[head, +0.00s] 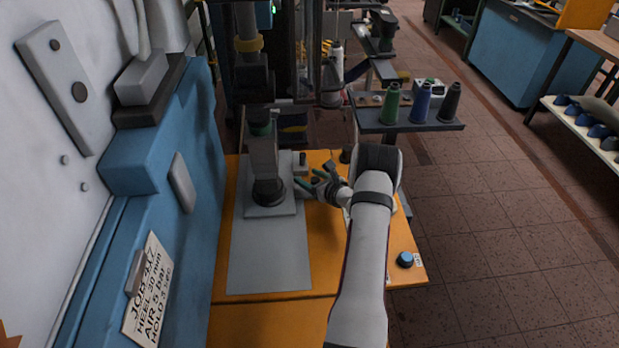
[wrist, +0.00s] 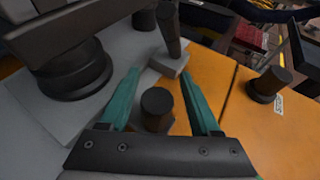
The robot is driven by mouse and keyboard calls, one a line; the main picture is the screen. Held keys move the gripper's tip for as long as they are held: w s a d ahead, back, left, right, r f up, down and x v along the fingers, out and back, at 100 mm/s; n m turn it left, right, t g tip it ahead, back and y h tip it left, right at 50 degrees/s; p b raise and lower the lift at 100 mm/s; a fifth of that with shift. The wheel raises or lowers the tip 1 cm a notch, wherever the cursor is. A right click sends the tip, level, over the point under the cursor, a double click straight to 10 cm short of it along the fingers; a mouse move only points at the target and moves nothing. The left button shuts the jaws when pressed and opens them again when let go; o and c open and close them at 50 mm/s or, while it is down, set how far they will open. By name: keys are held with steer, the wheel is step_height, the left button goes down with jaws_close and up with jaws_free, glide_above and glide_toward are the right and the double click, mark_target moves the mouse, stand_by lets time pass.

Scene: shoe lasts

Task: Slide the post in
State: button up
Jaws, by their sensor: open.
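A short dark cylindrical post (wrist: 157,103) stands between the two green fingers of my gripper (wrist: 160,68). The fingers are open, one on each side, with a gap visible around the post's top. Its lower part is partly hidden by my gripper's dark palm. In the head view my gripper (head: 309,178) is at the right side of a grey machine column (head: 264,165). Another dark cylinder (wrist: 170,32) rises from a small grey block (wrist: 170,62) beyond the fingertips. I cannot tell from the frames which opening belongs to the post.
A round dark machine foot (wrist: 75,75) on a grey plate (head: 268,262) is close left of my fingers. Another dark cylinder (wrist: 272,82) stands on the orange table (head: 325,265) at right. A blue knob (head: 405,259) is near the table's right edge. Thread spools (head: 421,103) stand on a side shelf.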

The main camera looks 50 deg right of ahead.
steer(key=v, duration=1.5)
steer(key=shift+s+r, duration=0.25)
steer(key=shift+s, duration=0.05)
